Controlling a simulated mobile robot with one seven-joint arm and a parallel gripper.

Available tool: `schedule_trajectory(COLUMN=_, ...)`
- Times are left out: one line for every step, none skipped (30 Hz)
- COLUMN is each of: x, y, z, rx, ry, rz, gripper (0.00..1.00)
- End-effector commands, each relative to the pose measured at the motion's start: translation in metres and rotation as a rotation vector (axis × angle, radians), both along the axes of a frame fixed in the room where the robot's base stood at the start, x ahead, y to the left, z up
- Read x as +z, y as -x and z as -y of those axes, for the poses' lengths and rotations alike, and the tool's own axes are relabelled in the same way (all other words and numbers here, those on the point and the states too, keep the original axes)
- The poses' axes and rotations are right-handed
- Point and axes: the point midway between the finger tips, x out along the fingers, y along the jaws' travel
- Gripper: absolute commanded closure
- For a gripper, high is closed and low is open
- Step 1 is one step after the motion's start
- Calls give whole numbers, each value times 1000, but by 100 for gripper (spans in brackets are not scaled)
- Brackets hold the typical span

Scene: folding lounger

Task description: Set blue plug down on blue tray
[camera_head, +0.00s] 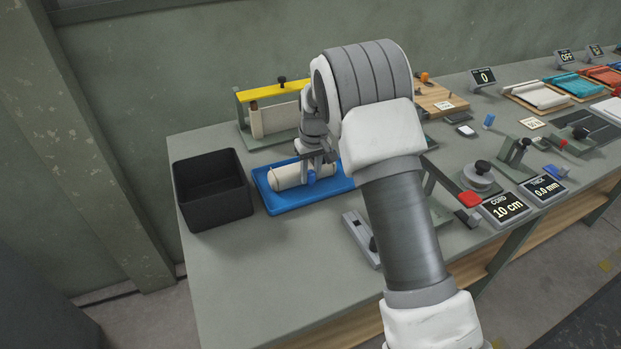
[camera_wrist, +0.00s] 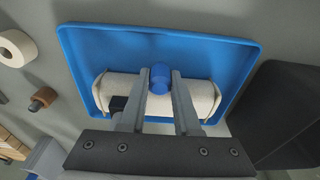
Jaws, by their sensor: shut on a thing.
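The blue plug (camera_wrist: 160,78) is a small rounded piece between the fingertips of my gripper (camera_wrist: 159,84). My gripper is shut on it, over the blue tray (camera_wrist: 190,42). In the head view the plug (camera_head: 311,178) shows below my gripper (camera_head: 318,165), low over the tray (camera_head: 284,206). I cannot tell whether the plug touches the tray. A cream roll (camera_wrist: 200,97) lies in the tray, behind and beside the fingers, and they hide part of it. The arm hides the tray's right end in the head view.
A black open bin (camera_head: 212,190) stands left of the tray. A yellow-topped frame (camera_head: 274,91) stands behind it. A grey metal fixture (camera_head: 359,236) lies to the front right. The front left of the table is clear.

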Motion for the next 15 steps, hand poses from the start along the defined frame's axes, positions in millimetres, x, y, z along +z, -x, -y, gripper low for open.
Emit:
schedule_trajectory(x=-10, y=1, z=0, rx=-1, ry=1, rz=-3, gripper=100)
schedule_trajectory(x=-13, y=1, z=0, rx=-1, ry=0, rz=-3, gripper=100)
schedule_trajectory(x=-16, y=1, z=0, rx=-1, ry=1, rz=-2, gripper=100)
schedule_trajectory(x=-16, y=0, z=0, rx=-1, ry=0, rz=-1, gripper=100)
schedule_trajectory(x=-16, y=0, z=0, rx=-1, ry=0, rz=0, gripper=100)
schedule_trajectory(x=-16, y=0, z=0, rx=-1, ry=0, rz=1, gripper=100)
schedule_trajectory(x=-16, y=0, z=0, rx=-1, ry=0, rz=1, gripper=100)
schedule_trajectory(x=-16, y=0, z=0, rx=-1, ry=0, rz=1, gripper=100)
schedule_trajectory(x=-16, y=0, z=0, rx=-1, ry=0, rz=0, gripper=100)
schedule_trajectory(x=-16, y=0, z=0, rx=-1, ry=0, rz=0, gripper=100)
schedule_trajectory(x=-17, y=0, z=0, rx=-1, ry=0, rz=0, gripper=100)
schedule_trajectory(x=-18, y=0, z=0, rx=-1, ry=0, rz=0, gripper=100)
schedule_trajectory(x=-19, y=0, z=0, rx=-1, ry=0, rz=0, gripper=100)
schedule_trajectory(x=-20, y=0, z=0, rx=-1, ry=0, rz=0, gripper=100)
schedule_trajectory(x=-19, y=0, z=0, rx=-1, ry=0, rz=0, gripper=64)
